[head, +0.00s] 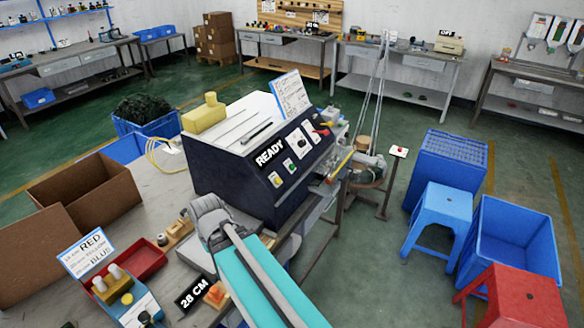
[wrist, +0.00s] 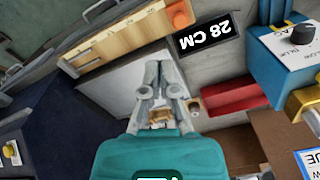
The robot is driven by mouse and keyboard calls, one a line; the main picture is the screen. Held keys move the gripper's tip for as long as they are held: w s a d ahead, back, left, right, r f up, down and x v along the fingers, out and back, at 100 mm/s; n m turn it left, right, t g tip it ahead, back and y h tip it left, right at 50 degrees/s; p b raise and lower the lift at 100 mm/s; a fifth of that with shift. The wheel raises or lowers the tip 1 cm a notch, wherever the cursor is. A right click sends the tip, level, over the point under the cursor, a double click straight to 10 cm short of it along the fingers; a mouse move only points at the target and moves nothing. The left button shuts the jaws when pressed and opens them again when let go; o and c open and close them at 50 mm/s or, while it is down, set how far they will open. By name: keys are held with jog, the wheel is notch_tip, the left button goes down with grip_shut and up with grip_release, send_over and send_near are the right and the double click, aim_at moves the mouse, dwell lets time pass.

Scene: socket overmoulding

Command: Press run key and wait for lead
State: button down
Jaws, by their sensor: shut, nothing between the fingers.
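The dark blue machine (head: 225,165) stands on the bench with a READY sign (head: 269,153) on its sloped front. That front carries a yellow key (head: 276,179), a green key (head: 290,165), a black knob (head: 301,143) and a red lever; I cannot read which is the run key. My gripper (head: 207,207) is in front of the machine's left part, apart from the keys. In the wrist view my gripper (wrist: 158,68) is shut and empty above the bench. A yellow button (wrist: 12,152) on a dark panel shows at the left there. No finished lead is clearly visible.
A 28 CM sign (head: 194,291), a red tray (head: 140,265) and a blue box (head: 137,305) lie near my arm. A cardboard box (head: 85,190) stands left. Blue and red stools and crates stand on the floor at right.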

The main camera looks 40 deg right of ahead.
aim_at(292, 167)
jog(key=w+d+r+m+t+y+b, duration=0.1)
jog(key=w+d+t+y+b, duration=0.25)
jog(key=w+d, duration=0.45)
jog(key=w+d+t+y+b, duration=0.3)
jog(key=w+d+y, duration=0.25)
jog(key=d, duration=0.45)
jog(key=d+r+m+t+b, duration=0.1)
jog(key=d+r+t, duration=0.3)
jog(key=d, duration=0.9)
jog(key=s+d+r+m+t+h+b, duration=0.1)
jog(key=d+r+t+b, duration=0.2)
jog(key=d, duration=1.1)
jog(key=r+t, duration=0.1)
jog(key=t, duration=0.2)
jog(key=shift+s, duration=0.3)
jog(key=shift+f, duration=0.1)
jog(key=w+a+f+b, duration=0.2)
jog(key=w+f+b, duration=0.4)
jog(key=shift+a, duration=0.2)
